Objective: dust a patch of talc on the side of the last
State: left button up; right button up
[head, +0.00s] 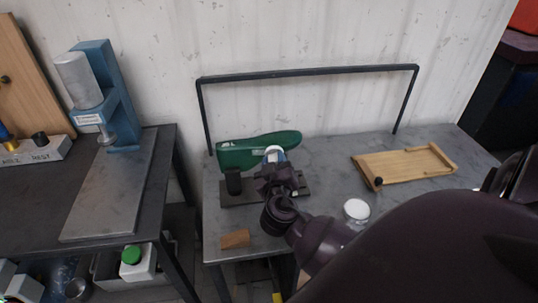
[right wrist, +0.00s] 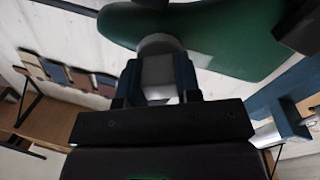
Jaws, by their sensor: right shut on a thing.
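My left gripper is out of view.
A round white-topped container (head: 357,208) stands on the bench beside my right arm. A wooden tray (head: 405,166) lies at the right, a small wooden block (head: 235,239) at the front left. A dark frame (head: 305,73) rises behind. A blue press (head: 101,90) stands on the left bench.

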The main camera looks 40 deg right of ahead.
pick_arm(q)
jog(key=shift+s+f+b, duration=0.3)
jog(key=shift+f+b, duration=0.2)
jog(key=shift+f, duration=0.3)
pick_arm(e)
jog(key=shift+w+a, duration=1.2)
jog(key=shift+a, duration=0.05)
jog(key=shift+w+a+b, duration=0.4)
jog(key=shift+w+a, duration=0.6)
jog(key=shift+a, duration=0.25)
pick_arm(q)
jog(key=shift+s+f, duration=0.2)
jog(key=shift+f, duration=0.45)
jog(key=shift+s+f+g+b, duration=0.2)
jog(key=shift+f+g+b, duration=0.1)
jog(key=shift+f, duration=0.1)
pick_arm(e)
send_near(249, 152)
jog(key=shift+s, duration=0.15)
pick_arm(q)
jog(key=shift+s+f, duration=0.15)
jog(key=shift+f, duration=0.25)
pick_arm(e)
jog(key=shift+v, duration=1.4)
